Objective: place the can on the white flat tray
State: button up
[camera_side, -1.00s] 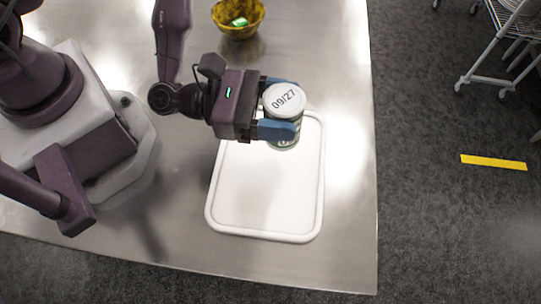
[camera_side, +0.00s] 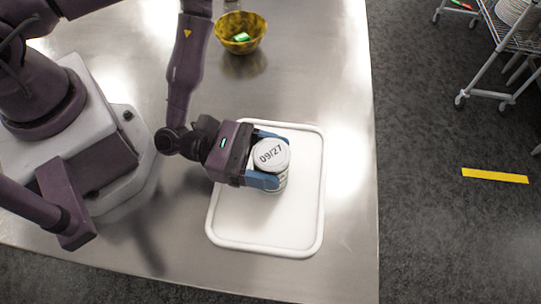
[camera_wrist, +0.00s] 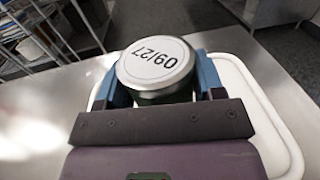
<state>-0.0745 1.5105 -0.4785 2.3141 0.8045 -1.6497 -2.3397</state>
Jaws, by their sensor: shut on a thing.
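The can (camera_side: 271,156) has a pale lid marked 09/27 and is upright between the blue fingers of my gripper (camera_side: 268,160). My gripper is shut on it. In the wrist view the can (camera_wrist: 156,66) sits between both fingers, and the tray's rim (camera_wrist: 285,135) shows to the right. The can's lower part is partly hidden by a finger.
A yellow bowl (camera_side: 257,43) with a green item in it stands at the back of the metal table (camera_side: 335,270). The table's right edge drops to a dark floor. A wire rack (camera_side: 490,60) stands on the floor at the far right.

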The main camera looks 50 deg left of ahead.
jog(key=o, duration=1.1)
jog(key=shift+f, duration=0.15)
jog(key=shift+r, duration=0.2)
jog(key=shift+v, duration=2)
